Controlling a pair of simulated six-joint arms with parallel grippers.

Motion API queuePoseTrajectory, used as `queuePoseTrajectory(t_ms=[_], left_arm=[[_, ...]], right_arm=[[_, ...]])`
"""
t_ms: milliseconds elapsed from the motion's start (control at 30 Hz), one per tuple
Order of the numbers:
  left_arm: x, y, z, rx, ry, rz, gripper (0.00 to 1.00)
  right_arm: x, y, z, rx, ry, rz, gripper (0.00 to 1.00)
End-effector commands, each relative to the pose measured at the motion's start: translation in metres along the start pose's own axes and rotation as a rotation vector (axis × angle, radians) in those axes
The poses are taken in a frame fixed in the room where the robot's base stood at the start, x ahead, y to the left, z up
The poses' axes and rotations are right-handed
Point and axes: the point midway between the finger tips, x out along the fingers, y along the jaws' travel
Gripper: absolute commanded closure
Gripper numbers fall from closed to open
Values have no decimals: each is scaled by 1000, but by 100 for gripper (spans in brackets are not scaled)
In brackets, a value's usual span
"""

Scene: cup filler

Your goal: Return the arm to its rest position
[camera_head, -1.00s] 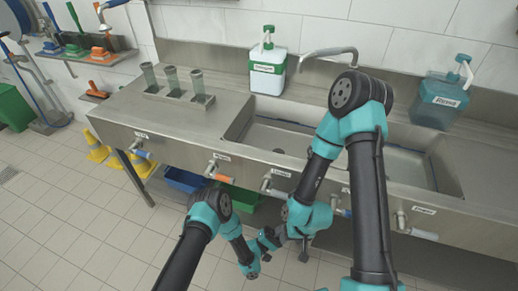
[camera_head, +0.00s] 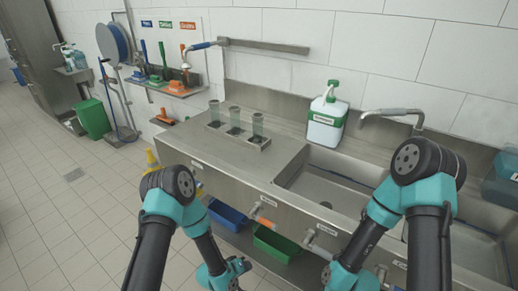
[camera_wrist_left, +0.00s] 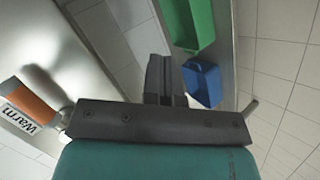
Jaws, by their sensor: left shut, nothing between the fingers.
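My left arm (camera_head: 168,190) comes in at the bottom left of the head view. Its teal forearm hangs down in front of the sink bench (camera_head: 200,150). My left gripper (camera_head: 240,265) is low near the bottom edge, in front of the bench. In the left wrist view its dark fingers (camera_wrist_left: 158,75) are together with nothing between them. My right arm (camera_head: 425,165) is bent at the right. Its lower end runs out of the picture at the bottom, and I do not see the right gripper's fingers.
A blue bin (camera_head: 228,214) and a green bin (camera_head: 275,244) sit under the bench front. An orange tap handle labelled Warm (camera_wrist_left: 30,100) is close by in the left wrist view. Three cups (camera_head: 236,118) and a soap bottle (camera_head: 327,118) stand on the bench.

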Motion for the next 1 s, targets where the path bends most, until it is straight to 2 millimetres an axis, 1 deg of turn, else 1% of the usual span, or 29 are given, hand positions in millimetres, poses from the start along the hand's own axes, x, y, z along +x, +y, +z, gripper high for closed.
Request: queuePoseTrajectory(t_ms=[33, 133, 233, 267, 300, 400, 500, 600, 633, 1000], left_arm=[[-23, -12, -4, 16, -13, -72, 100], [-68, -34, -2, 48, -66, -209, 100], [-115, -53, 7, 65, -141, -327, 100], [-130, -57, 11, 66, -166, -359, 100], [-149, -62, 17, 69, -202, -396, 100], [-192, -68, 33, 64, -289, -464, 100], [-221, -70, 48, 56, -357, -499, 100], [-235, -70, 55, 52, -392, -513, 100], [-237, -70, 56, 52, -397, -514, 100], [-237, -70, 57, 53, -399, -514, 100]], right_arm=[[0, 0, 0, 0, 0, 0, 46], [0, 0, 0, 0, 0, 0, 46], [0, 0, 0, 0, 0, 0, 46], [0, 0, 0, 0, 0, 0, 46], [0, 0, 0, 0, 0, 0, 46], [0, 0, 0, 0, 0, 0, 46], [0, 0, 0, 0, 0, 0, 46], [0, 0, 0, 0, 0, 0, 46], [0, 0, 0, 0, 0, 0, 46], [0, 0, 0, 0, 0, 0, 46]])
